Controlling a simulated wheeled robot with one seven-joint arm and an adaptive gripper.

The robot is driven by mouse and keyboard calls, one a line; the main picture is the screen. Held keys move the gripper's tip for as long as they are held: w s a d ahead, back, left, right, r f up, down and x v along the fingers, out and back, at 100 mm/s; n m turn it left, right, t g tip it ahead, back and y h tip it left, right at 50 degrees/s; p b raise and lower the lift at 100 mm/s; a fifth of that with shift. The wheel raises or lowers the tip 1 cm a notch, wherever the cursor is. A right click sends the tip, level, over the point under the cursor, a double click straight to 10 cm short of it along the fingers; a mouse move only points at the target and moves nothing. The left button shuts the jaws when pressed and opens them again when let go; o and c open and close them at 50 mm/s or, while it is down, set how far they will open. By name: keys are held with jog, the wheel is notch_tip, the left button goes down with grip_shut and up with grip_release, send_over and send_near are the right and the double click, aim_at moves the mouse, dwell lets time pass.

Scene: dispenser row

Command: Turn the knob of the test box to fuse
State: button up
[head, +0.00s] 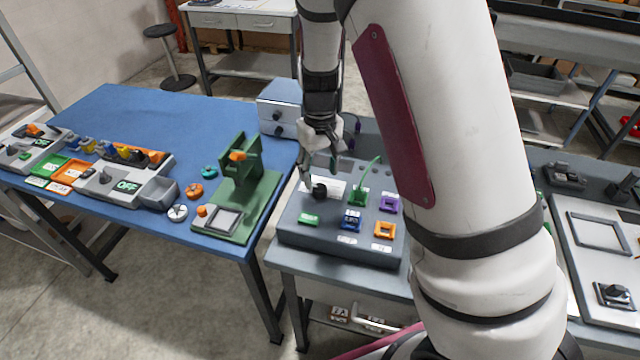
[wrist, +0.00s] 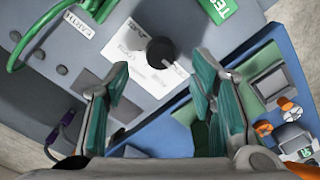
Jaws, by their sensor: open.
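The test box (head: 295,235) is a grey, sloped-top box on the grey bench. Its black round knob (head: 320,189) sits on a white label plate near the box's upper left. In the wrist view the knob (wrist: 160,52) stands on the plate (wrist: 130,62), whose printing is too small or covered to read fully; I cannot tell its setting. My gripper (head: 322,168) is above the box, close to the knob. In the wrist view my gripper (wrist: 160,88) is open, its teal-padded fingers apart and empty, with the knob beyond the gap between them, apparently not touched.
A green cable (head: 371,170) rises from the box behind the knob. Blue, purple and orange square sockets (head: 384,229) and a green label (head: 309,219) are on its top. A green fixture (head: 240,185) stands on the blue table at left. My arm hides the bench's right part.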

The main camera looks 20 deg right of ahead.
aim_at(320, 187)
jog(key=shift+f, duration=2.45)
jog(key=c, duration=1.2)
